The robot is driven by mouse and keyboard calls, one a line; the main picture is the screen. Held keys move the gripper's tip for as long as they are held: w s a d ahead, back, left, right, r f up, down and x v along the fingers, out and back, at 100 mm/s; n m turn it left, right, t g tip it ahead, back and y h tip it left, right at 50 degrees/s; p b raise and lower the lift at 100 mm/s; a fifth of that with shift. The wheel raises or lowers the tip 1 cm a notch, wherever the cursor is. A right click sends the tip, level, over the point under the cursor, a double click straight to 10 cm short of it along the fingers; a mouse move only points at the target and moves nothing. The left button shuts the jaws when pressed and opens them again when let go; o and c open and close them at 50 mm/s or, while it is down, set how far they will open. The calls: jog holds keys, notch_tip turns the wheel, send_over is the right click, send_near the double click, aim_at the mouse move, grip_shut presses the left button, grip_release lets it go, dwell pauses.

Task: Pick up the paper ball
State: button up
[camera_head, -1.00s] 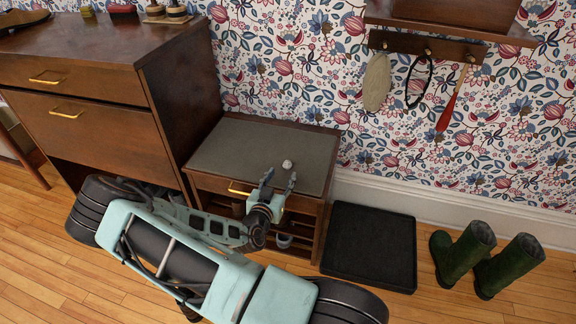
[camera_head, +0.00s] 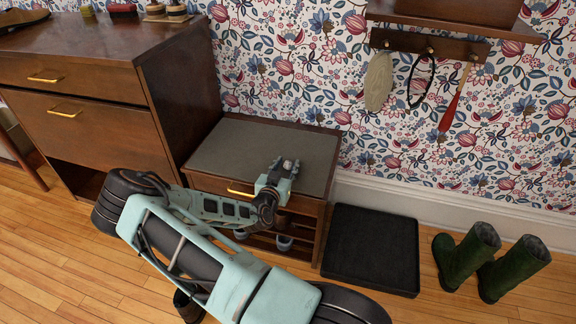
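The paper ball (camera_head: 287,164) is a small whitish lump over the grey top of the low shoe bench (camera_head: 230,150). My gripper (camera_head: 284,166) is at the ball, with one fingertip on each side of it. The ball is partly hidden by the fingers. I cannot tell whether the fingers touch it or have closed on it, or whether it still rests on the bench top.
A tall brown cabinet (camera_head: 180,90) stands close on the left of the bench. A black boot tray (camera_head: 370,250) and green boots (camera_head: 465,255) are on the floor to the right. A hook rail (camera_head: 440,48) with hanging items is on the wall above. The rest of the bench top is clear.

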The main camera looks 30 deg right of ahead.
aim_at(287, 164)
jog(key=c, duration=0.5)
jog(key=shift+r, duration=0.1)
jog(key=shift+r, duration=0.25)
jog(key=shift+c, duration=0.6)
notch_tip(287, 164, up, 2)
jog(key=shift+r+p, duration=0.2)
jog(key=shift+p, duration=0.4)
jog(key=shift+c, duration=0.2)
jog(key=w+a+r+p, duration=0.2)
jog(key=a+r, duration=0.3)
jog(key=a, duration=0.1)
jog(key=w+a+r+p, duration=0.2)
jog(key=w+a+r, duration=0.1)
jog(key=a+r, duration=0.2)
jog(key=shift+w+a, duration=0.3)
jog(key=shift+a, duration=0.65)
